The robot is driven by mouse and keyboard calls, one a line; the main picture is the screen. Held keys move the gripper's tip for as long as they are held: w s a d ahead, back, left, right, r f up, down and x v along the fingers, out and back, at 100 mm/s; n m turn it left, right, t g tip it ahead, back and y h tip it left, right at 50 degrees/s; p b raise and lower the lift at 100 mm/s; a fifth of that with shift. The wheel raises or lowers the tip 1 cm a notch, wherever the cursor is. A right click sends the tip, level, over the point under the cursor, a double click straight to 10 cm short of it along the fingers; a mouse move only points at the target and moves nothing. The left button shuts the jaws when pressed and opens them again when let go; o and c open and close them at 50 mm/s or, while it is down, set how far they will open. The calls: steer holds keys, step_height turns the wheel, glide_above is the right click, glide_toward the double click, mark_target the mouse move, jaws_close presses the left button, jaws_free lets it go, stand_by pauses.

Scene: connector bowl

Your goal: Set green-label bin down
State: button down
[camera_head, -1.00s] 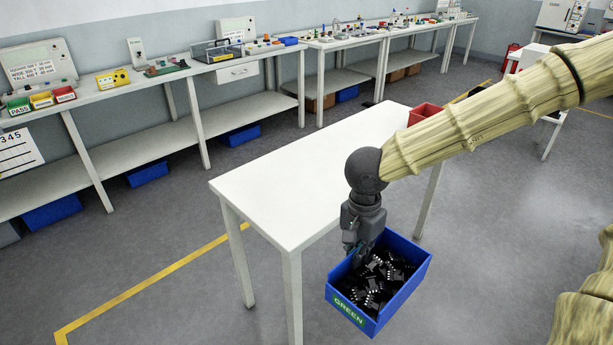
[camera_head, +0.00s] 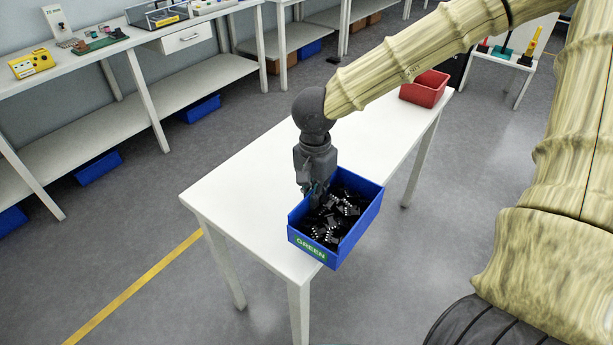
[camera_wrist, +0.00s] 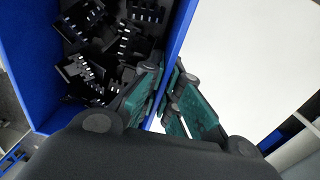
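The green-label bin (camera_head: 330,257) is a blue open box with a "GREEN" label on its front, filled with black connectors (camera_head: 335,217). It is over the near right edge of the white table (camera_head: 250,170) and looks level; I cannot tell whether its bottom touches the tabletop. My gripper (camera_head: 312,192) is at the bin's left wall. In the wrist view the green-padded fingers (camera_wrist: 172,100) are shut on the wall of the bin (camera_wrist: 180,30), one finger inside and one outside. The white tabletop shows beyond the wall.
A red bin (camera_head: 425,88) stands at the table's far right corner. The left and middle of the tabletop are clear. A long bench (camera_head: 110,70) with devices runs along the wall, with blue bins below it.

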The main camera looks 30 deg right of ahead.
steer(key=shift+w+d+f+p, duration=0.35)
steer(key=shift+w+d+f, duration=0.45)
steer(key=shift+w, duration=1.5)
steer(key=shift+w+d+f+p, duration=0.3)
steer(key=shift+w+d+f, duration=0.55)
steer(key=shift+w, duration=1.4)
steer(key=shift+w+d+f+p, duration=0.35)
steer(key=shift+w+d+f, duration=0.45)
steer(key=shift+w, duration=1.5)
steer(key=c, duration=2)
jaws_free()
steer(key=shift+f, duration=0.1)
steer(key=o, duration=0.4)
steer(key=shift+c, duration=0.2)
step_height(320, 180, up, 12)
steer(key=shift+w, duration=0.15)
steer(key=shift+a, duration=0.1)
